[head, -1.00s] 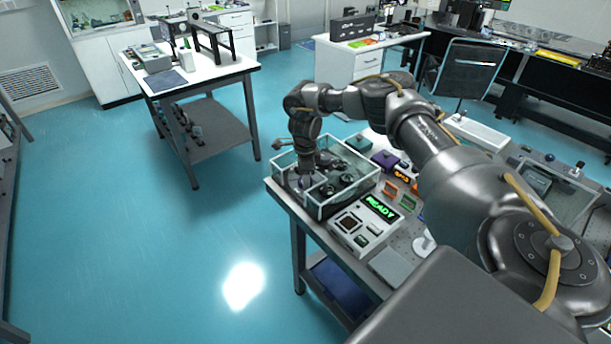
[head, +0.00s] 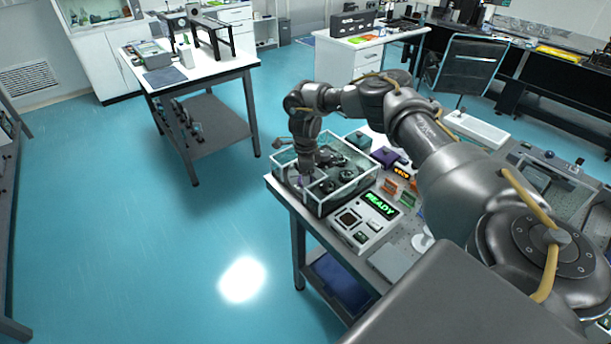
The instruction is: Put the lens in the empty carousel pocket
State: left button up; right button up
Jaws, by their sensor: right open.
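My right gripper (head: 306,176) reaches down from above into a clear-walled box at the near table's left end. It is open; its fingertips are small and partly hidden by the box wall. A small purple-tinted spot (head: 300,182), perhaps the lens, shows just at the fingertips; I cannot tell whether it touches them or sits in a pocket. The dark carousel (head: 345,188) lies inside the box, with several round dark pieces on it to the right of the gripper. Which pocket is empty is not clear. My left gripper is not in view.
The clear box (head: 322,211) has pale upright rims around the gripper. A control panel with a green READY display (head: 381,206) stands in front of it. A white-topped side table (head: 186,71) stands across open blue floor.

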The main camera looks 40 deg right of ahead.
jog(key=shift+w+r+b, duration=0.1)
jog(key=shift+r+b, duration=0.25)
jog(key=shift+r, duration=0.1)
notch_tip(320, 180, up, 11)
jog(key=b, duration=0.2)
jog(key=shift+r, duration=0.15)
